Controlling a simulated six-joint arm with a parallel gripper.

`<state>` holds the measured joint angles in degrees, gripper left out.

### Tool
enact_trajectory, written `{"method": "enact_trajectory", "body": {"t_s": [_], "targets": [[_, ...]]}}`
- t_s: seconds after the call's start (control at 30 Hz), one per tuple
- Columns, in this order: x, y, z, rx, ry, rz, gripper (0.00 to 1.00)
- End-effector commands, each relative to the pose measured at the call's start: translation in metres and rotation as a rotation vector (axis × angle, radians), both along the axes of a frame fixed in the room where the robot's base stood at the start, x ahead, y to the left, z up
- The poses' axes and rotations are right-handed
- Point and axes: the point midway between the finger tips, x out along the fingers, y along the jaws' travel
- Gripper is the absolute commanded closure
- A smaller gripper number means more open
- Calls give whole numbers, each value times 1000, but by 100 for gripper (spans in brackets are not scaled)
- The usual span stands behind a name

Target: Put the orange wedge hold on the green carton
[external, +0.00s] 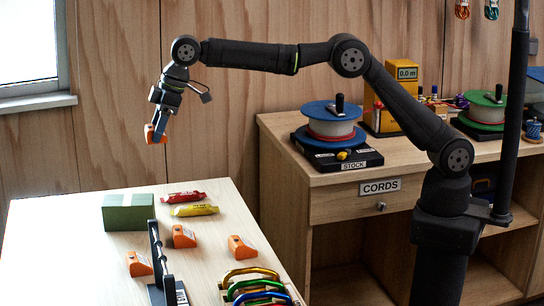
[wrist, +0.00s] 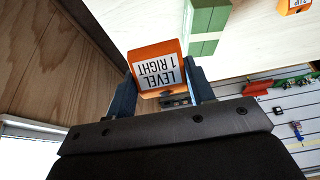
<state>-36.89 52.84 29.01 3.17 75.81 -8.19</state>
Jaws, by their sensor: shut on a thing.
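My gripper (external: 160,122) is shut on an orange wedge hold (external: 151,135), high above the table's far left part. In the wrist view the held wedge hold (wrist: 154,54) sits between both fingers, its white label reading "LEVEL 1 RIGHT" upside down. The green carton (external: 128,213) stands on the table, below the held wedge and a little to its left. The carton (wrist: 207,28) also shows in the wrist view, to the right of the wedge and apart from it. Nothing is seen on the carton's top.
Other orange wedge holds (external: 184,237) (external: 241,248) (external: 139,264) lie on the table (external: 215,265). A dark upright rack (external: 156,250) stands near the carton. Red (external: 184,197) and yellow (external: 194,210) packets lie right of it. Coloured carabiners (external: 255,288) are at the front.

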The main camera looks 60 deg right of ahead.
Motion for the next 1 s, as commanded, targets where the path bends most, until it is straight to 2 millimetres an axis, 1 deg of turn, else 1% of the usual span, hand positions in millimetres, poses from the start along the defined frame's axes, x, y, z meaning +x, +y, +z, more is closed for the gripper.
{"method": "enact_trajectory", "body": {"t_s": [0.07,0.17,0.4,0.5,0.6,0.7,0.83,1.0], "targets": [[4,0,-1,0,0,2,74],[1,13,-10,0,1,7,74],[-11,67,-44,0,0,6,74],[-15,87,-55,0,0,5,74],[-17,99,-63,1,0,4,74],[-19,106,-67,1,-1,3,74],[-20,109,-72,-1,-1,2,74],[-20,108,-95,-1,2,2,74]]}}
